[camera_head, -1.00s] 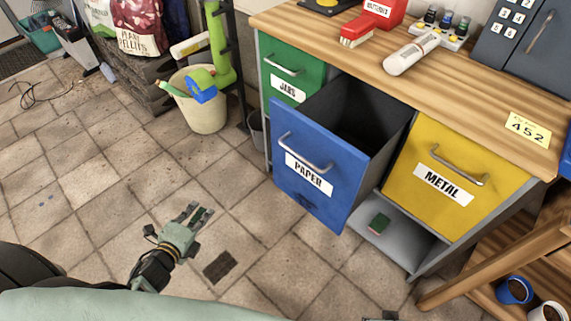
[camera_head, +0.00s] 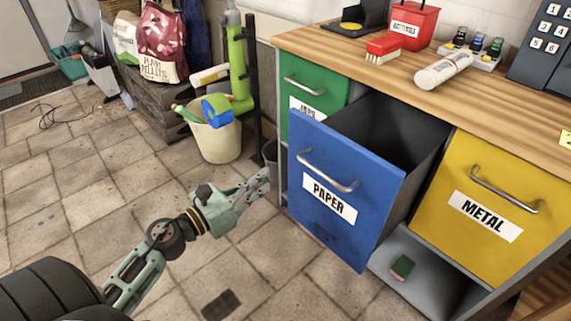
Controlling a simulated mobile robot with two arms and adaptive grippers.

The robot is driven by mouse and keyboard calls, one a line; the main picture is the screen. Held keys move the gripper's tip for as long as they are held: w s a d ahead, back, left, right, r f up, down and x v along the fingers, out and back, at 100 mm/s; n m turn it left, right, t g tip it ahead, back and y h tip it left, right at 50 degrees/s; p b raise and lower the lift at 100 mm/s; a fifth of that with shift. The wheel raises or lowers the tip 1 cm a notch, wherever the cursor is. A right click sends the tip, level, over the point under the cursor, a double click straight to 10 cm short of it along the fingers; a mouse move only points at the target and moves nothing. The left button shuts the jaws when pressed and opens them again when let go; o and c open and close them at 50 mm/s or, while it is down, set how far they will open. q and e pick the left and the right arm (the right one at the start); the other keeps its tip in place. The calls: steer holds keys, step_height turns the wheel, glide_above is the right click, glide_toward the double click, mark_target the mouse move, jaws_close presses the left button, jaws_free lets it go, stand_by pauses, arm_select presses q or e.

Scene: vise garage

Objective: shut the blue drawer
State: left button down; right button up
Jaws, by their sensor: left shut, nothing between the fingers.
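The blue drawer (camera_head: 345,222), labelled PAPER, is pulled out from the workbench, and its dark inside shows from above. Its metal handle (camera_head: 328,171) is on the front panel. My left gripper (camera_head: 262,180) is shut and empty, in front and to the left of the blue panel, with its fingers pointing right toward the drawer's left edge. A small gap shows between the fingertips and the panel in the picture. My right gripper is not in view.
A green drawer (camera_head: 315,77) and a yellow drawer (camera_head: 478,205) flank the blue one. A wooden worktop (camera_head: 385,85) with tools lies above. A cream bucket (camera_head: 218,140) stands behind my left gripper. An open grey shelf (camera_head: 425,275) holds a small green-and-red item.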

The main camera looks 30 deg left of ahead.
mark_target(293, 160)
arm_select(q)
steer(key=p+x, duration=0.1)
steer(key=x, duration=0.7)
steer(key=shift+w, duration=0.25)
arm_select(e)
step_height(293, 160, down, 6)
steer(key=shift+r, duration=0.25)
arm_select(q)
steer(key=shift+f, duration=0.1)
steer(key=shift+w+d, duration=0.1)
